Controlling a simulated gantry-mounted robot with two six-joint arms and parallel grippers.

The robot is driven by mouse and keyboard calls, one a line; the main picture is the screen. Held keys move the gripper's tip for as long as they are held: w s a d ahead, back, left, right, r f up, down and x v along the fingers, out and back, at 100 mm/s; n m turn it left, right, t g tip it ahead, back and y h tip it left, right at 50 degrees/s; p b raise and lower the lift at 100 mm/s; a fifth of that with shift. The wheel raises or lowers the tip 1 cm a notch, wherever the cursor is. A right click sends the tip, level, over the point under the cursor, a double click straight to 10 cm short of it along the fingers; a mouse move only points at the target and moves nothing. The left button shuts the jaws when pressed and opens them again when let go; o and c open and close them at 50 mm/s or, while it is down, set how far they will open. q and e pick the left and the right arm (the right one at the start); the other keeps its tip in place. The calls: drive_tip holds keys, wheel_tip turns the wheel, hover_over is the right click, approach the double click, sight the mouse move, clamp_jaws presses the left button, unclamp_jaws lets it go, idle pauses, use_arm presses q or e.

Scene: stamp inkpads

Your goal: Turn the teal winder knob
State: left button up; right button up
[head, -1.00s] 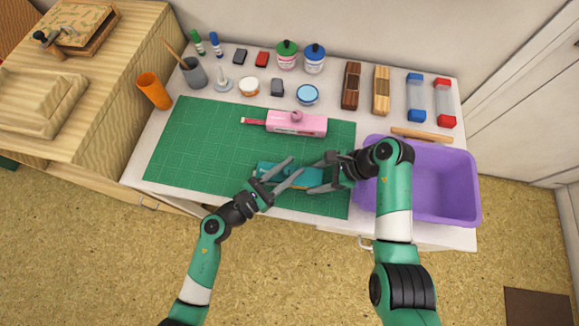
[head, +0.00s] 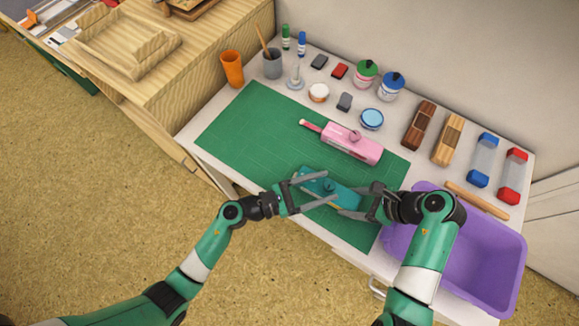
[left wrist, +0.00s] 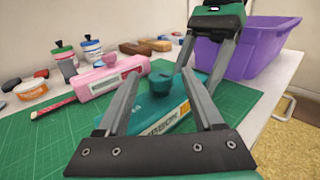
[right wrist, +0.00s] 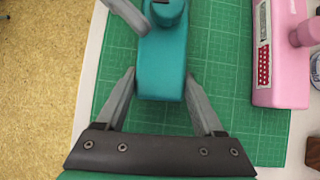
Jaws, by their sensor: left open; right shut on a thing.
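The teal stamp device (head: 345,194) lies on the green mat, with its round teal winder knob (head: 329,184) on top. The knob also shows in the left wrist view (left wrist: 162,82). My left gripper (head: 331,188) is open, its fingers on either side of the knob with gaps visible. My right gripper (head: 353,201) is shut on the right end of the teal body, which sits between its fingers in the right wrist view (right wrist: 165,72). A left finger crosses the top of that view beside the knob.
A pink stamp device (head: 352,146) with a red strip lies just behind the teal one. A purple bin (head: 489,265) stands at the right. Pots, ink pads and bottles line the back. The left of the green mat (head: 245,130) is clear.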

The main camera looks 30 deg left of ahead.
use_arm(q)
drive_tip(key=v, duration=1)
drive_tip(key=shift+d, duration=0.1)
use_arm(e)
drive_tip(key=o, duration=1.3)
drive_tip(key=shift+c, duration=0.2)
drive_tip(key=v, duration=0.7)
drive_tip(key=shift+d+r, duration=0.1)
drive_tip(key=shift+r, duration=0.1)
